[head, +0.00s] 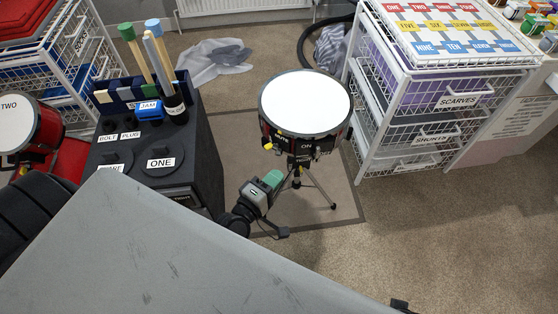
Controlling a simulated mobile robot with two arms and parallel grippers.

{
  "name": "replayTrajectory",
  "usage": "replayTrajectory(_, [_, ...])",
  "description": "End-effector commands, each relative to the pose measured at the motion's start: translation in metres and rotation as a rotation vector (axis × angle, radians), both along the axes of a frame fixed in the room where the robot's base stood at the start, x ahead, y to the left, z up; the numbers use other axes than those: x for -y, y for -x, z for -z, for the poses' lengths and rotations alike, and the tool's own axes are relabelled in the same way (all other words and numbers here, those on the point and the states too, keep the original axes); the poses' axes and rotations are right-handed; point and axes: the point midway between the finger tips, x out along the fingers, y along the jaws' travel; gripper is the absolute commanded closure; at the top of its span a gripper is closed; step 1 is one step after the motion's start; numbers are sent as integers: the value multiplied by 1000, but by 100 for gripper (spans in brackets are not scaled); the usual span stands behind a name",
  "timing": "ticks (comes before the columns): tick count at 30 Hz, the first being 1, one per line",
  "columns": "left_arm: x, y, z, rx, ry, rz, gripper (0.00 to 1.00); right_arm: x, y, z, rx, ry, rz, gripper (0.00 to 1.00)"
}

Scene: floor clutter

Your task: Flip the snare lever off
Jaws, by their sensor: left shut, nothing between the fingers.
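The snare drum (305,103) has a white head and a dark and red shell, and stands on a tripod (318,187) on the mat. An "ON" label (306,147) shows on its near side. A small yellow part (267,146) sticks out at the drum's left front; I cannot tell whether it is the snare lever or which way it is set. My left gripper (274,178) is shut and empty, with a green part at its tip, just below and left of the drum's near side. It appears apart from the drum. My right gripper is not in view.
A black cabinet (205,160) with labelled parts and upright sticks stands left of the drum. A white wire drawer rack (375,150) stands close on the right. Grey cloth (215,58) lies behind. A red drum marked "TWO" (15,125) is far left.

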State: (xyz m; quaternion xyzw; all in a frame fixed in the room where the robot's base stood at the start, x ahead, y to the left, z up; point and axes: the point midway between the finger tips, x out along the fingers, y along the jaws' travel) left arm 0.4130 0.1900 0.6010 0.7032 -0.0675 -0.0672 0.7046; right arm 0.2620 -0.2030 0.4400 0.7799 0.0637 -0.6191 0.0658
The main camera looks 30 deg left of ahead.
Motion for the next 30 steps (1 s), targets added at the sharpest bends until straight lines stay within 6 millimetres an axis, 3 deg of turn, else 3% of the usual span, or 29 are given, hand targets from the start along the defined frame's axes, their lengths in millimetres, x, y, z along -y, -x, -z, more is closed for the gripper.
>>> replayTrajectory(10, [15, -75, 0, 3, 0, 0, 100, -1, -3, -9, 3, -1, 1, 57])
replayTrajectory(13, [29, -83, -1, 0, 3, 0, 100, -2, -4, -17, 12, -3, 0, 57])
replayTrajectory(18, [43, -92, 0, 1, 0, 0, 100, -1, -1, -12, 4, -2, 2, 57])
replayTrajectory(30, [47, -94, 0, 0, -2, 1, 100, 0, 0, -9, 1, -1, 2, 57])
